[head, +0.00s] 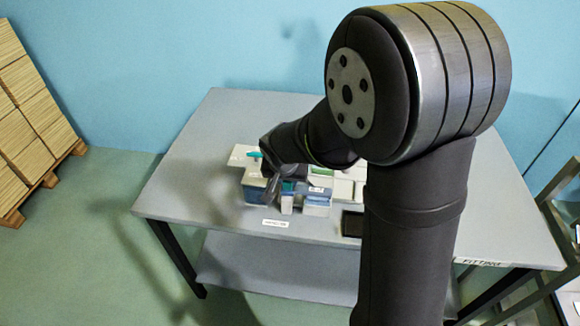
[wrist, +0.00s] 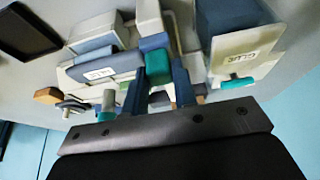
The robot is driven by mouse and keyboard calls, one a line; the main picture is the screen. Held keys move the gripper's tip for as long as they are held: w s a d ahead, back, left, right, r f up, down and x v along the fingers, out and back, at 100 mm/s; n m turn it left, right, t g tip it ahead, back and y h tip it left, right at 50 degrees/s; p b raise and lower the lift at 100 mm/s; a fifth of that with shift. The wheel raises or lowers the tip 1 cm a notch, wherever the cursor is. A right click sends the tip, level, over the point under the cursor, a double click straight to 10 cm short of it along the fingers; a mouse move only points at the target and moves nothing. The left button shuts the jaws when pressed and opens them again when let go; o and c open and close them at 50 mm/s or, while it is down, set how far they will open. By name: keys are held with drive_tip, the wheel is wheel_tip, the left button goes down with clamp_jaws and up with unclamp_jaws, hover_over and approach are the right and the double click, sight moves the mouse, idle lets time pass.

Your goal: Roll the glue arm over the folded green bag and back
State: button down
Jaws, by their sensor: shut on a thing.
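My gripper (head: 280,190) reaches down over the pale bench machine in the head view. In the wrist view my gripper (wrist: 158,88) has its two dark fingers close about a teal grip (wrist: 155,62), which I take to be the handle of the glue arm. A green patch (head: 320,171) shows on the machine just right of my gripper and may be the folded green bag.
A plate labelled GLUE (wrist: 240,50) with a blue block and a teal knob (wrist: 237,83) stands beside my fingers. A dark tray (head: 352,223) lies near the table's front edge. The grey table (head: 180,190) is bare at left. Cardboard stacks (head: 30,110) stand at far left.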

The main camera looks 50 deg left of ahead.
drive_tip(key=shift+s+d, duration=0.25)
drive_tip(key=c, duration=1.2)
unclamp_jaws()
drive_tip(key=shift+s, duration=0.1)
drive_tip(key=shift+o, duration=0.2)
drive_tip(key=shift+r, duration=0.15)
drive_tip(key=shift+d+r, duration=0.1)
drive_tip(key=shift+r, duration=0.2)
drive_tip(key=v, duration=1.6)
drive_tip(key=shift+r, duration=0.25)
drive_tip(key=shift+f, duration=0.1)
drive_tip(key=x, duration=1.7)
drive_tip(key=shift+f, duration=0.15)
